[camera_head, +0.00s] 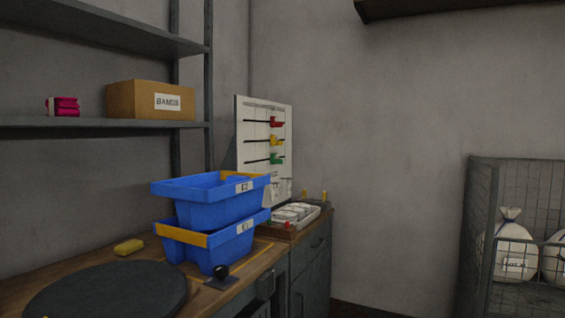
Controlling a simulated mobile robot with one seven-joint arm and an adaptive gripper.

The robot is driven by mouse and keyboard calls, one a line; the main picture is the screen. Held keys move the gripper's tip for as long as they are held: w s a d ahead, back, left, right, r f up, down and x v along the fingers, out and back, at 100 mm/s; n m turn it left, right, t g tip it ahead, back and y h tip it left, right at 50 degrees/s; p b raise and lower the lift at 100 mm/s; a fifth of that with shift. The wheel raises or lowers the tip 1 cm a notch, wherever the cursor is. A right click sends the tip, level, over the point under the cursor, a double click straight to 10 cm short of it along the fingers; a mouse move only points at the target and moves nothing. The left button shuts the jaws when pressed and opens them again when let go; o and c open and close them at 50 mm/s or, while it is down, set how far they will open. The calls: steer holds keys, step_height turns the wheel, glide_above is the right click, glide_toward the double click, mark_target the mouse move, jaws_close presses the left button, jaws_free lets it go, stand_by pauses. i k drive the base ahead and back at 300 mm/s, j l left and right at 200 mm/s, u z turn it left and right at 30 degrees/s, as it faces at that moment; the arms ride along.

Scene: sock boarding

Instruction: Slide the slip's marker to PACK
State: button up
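A white upright board (251,133) stands at the back of the counter against the wall corner. It has several dark horizontal tracks with coloured pieces at their right ends: red (277,122), yellow (276,141) and green (276,159). The print on the board is too small to read, so I cannot tell a PACK position or which piece is the slip's marker. The blue bins hide the board's lower left part. My gripper is not in view.
Two stacked blue bins (212,209) stand on the wooden counter before the board. A tray with white packets (293,215) lies below the board. A wire cage (480,220) with sacks stands right.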

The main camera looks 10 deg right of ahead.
mark_target(274, 157)
steer(key=i+l, duration=0.45)
steer(key=i, duration=0.15)
steer(key=i+l, duration=0.95)
steer(key=i, duration=0.3)
steer(key=i+l, duration=0.45)
steer(key=i, duration=0.15)
steer(key=i+l+z, duration=0.1)
steer(key=i+l, duration=0.4)
steer(key=i+j, duration=0.35)
steer(key=j, duration=0.3)
